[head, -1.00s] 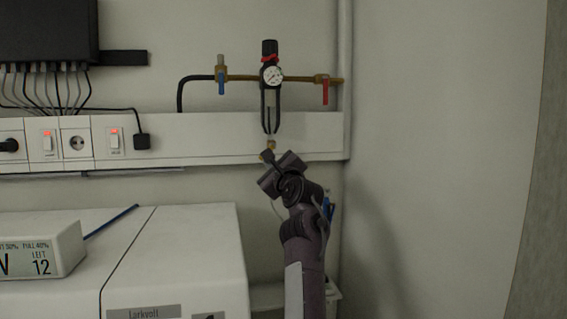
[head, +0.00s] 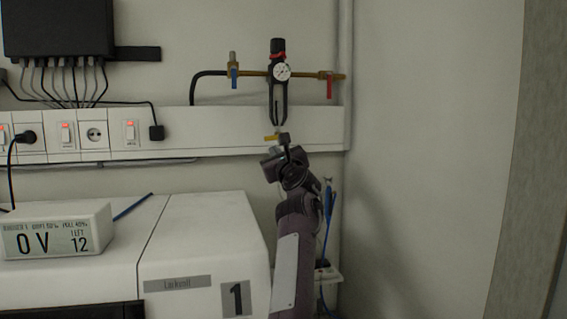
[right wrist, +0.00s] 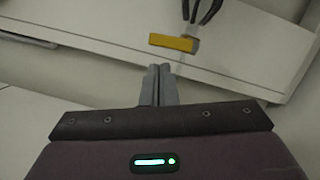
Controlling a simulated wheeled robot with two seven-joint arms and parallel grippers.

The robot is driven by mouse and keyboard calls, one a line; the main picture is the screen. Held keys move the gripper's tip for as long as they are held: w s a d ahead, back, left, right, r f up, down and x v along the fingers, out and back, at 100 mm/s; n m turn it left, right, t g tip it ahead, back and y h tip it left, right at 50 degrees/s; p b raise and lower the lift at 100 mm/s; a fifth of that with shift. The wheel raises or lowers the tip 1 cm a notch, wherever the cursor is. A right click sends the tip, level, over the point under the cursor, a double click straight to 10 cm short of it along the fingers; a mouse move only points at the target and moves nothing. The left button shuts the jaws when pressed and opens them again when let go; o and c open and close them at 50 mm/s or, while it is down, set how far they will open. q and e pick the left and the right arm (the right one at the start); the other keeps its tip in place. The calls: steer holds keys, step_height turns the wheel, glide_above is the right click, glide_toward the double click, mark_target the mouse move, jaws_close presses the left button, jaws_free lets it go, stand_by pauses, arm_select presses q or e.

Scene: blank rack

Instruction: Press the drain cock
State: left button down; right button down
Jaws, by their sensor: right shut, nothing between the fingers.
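The filter regulator (head: 278,85) with its round gauge hangs on the wall pipe, black bowl guard pointing down. The drain cock (head: 270,137) is a small yellow lever below the guard. It also shows in the right wrist view (right wrist: 174,43), beyond and slightly right of my fingertips. My right gripper (head: 284,136) is shut and empty, pointing up just below and right of the cock. In the right wrist view its closed fingers (right wrist: 158,70) show a gap to the lever in the picture; contact is not visible. My left gripper is not in view.
A white trunking (head: 220,125) with sockets and switches runs along the wall behind the cock. Blue (head: 234,79) and red (head: 329,86) valve handles flank the regulator. A white cabinet (head: 205,215) stands at lower left, with a display box (head: 60,232) on it. The right wall is bare.

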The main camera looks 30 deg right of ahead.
steer(key=s+a+b, duration=0.2)
steer(key=s, duration=0.4)
steer(key=shift+s+a+f+b, duration=0.15)
steer(key=shift+a+f+b, duration=0.05)
steer(key=shift+f+b, duration=0.2)
